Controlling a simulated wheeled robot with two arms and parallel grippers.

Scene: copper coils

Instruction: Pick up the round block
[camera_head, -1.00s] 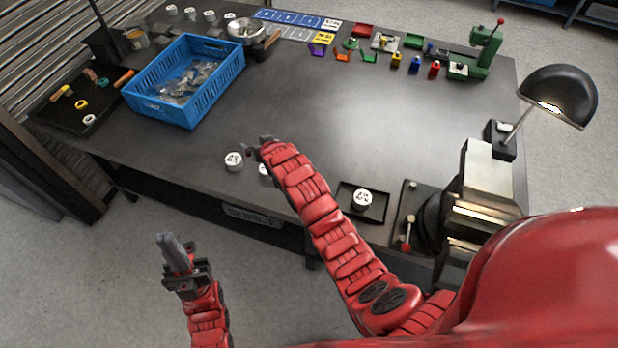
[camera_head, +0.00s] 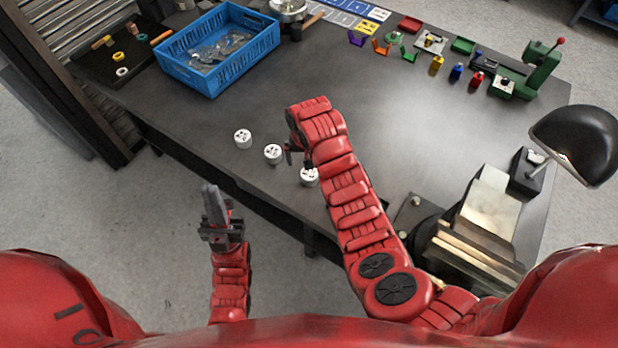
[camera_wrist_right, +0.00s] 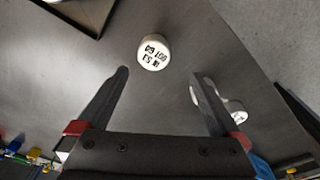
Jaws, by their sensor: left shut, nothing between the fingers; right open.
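Three white round blocks show on the dark table near its front edge in the head view: a left one (camera_head: 243,138), a middle one (camera_head: 273,153) and a right one (camera_head: 309,176) partly covered by my right arm. My right gripper (camera_head: 297,158) is open above the table beside the middle and right blocks. In the right wrist view its fingers (camera_wrist_right: 160,76) are apart and empty. Two more blocks show by the right-hand finger. My left gripper (camera_head: 215,205) is shut and empty over the floor.
A blue crate (camera_head: 217,83) of metal parts stands at the back left. A vise (camera_head: 478,235) and a lamp (camera_head: 575,145) are at the right. The table's middle is clear.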

